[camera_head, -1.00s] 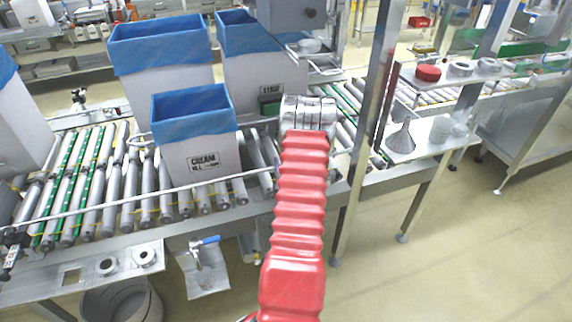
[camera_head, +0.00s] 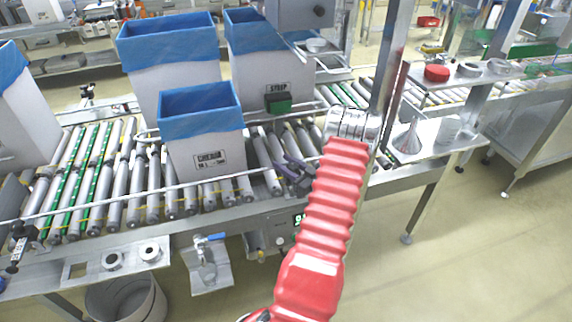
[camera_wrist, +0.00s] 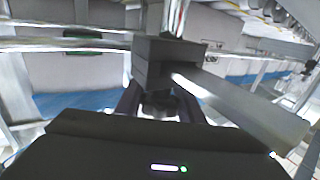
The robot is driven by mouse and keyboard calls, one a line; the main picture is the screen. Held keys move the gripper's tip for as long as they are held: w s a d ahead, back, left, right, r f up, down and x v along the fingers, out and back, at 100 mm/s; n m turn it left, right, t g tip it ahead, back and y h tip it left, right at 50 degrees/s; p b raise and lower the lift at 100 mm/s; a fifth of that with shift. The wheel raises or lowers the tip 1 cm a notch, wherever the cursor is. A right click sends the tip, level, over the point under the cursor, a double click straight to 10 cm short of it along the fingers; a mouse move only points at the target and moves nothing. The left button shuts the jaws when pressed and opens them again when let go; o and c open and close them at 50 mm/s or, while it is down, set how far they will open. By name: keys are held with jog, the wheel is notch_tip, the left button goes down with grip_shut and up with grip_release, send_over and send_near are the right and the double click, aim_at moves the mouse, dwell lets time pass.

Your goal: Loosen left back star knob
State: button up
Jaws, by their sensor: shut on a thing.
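My gripper (camera_head: 296,174) is at the right end of the near guide rail in the head view, beside the small blue-lined box. In the wrist view its dark fingers (camera_wrist: 160,100) are shut around a dark knob (camera_wrist: 160,106), mostly hidden between them. The knob sits against a black clamp block (camera_wrist: 165,62) on a metal bar. Its star shape cannot be made out. Another black clamp (camera_head: 86,92) stands at the far left of the conveyor in the head view.
White boxes with blue liners (camera_head: 200,100) stand on the roller conveyor (camera_head: 130,190). A black clamp (camera_head: 22,237) is at the near left. A steel post (camera_head: 392,60) and a shelf with a funnel (camera_head: 408,140) are right of my arm. Open floor lies at the front right.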

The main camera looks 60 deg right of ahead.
jog(key=shift+r+n+y, duration=0.15)
jog(key=shift+n+y, duration=0.25)
jog(key=shift+y, duration=0.2)
jog(key=shift+w+a, duration=0.1)
jog(key=o, duration=1.1)
jog(key=shift+c, duration=0.2)
jog(key=s+a, duration=0.2)
jog(key=s, duration=1.1)
jog(key=shift+s+a, duration=0.25)
jog(key=shift+s, duration=0.1)
jog(key=shift+s, duration=0.1)
